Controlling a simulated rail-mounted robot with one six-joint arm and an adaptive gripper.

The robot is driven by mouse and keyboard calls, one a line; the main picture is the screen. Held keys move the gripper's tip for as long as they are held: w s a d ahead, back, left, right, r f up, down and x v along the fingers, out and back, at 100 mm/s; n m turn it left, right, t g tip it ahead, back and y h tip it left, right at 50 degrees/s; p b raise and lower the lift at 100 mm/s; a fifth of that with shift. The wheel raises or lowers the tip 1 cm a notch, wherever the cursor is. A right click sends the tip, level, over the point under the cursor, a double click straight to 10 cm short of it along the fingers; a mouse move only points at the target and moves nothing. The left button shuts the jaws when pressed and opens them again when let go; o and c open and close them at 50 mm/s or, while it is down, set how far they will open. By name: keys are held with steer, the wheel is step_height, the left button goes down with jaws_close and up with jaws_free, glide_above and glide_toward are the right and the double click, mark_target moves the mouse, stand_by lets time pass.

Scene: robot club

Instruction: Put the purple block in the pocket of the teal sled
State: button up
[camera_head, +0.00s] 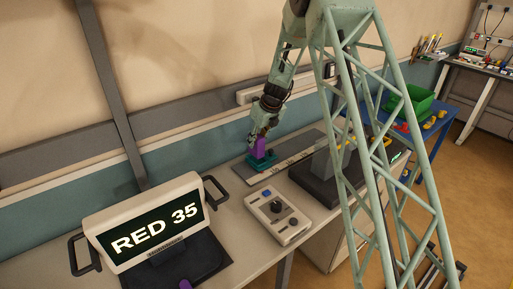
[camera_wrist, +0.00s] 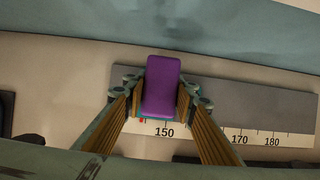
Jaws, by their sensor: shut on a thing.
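The purple block (camera_head: 262,146) is upright between the fingers of my gripper (camera_head: 259,141). In the wrist view the purple block (camera_wrist: 162,84) fills the gap between both fingertips (camera_wrist: 162,98), and my gripper is shut on it. The teal sled (camera_head: 261,163) is directly under the block on the grey scale track. Only a thin teal edge of the sled (camera_wrist: 152,117) shows in the wrist view, by the 150 mark. The pocket is hidden by the block and fingers, so I cannot tell whether the block is inside it or just above.
The grey track (camera_wrist: 260,105) carries a white scale strip with numbers. A display reading RED 35 (camera_head: 155,222), a control box with a knob (camera_head: 278,217) and a dark machine base (camera_head: 322,185) share the bench. A green bin (camera_head: 408,102) stands on a blue table behind the lattice frame.

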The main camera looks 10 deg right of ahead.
mark_target(256, 146)
steer(key=shift+f, duration=0.1)
steer(key=shift+f+b, duration=0.5)
steer(key=shift+f, duration=1.1)
steer(key=shift+f, duration=0.1)
steer(key=o, duration=0.9)
steer(key=shift+p+v, duration=0.95)
steer(key=shift+v, duration=5.1)
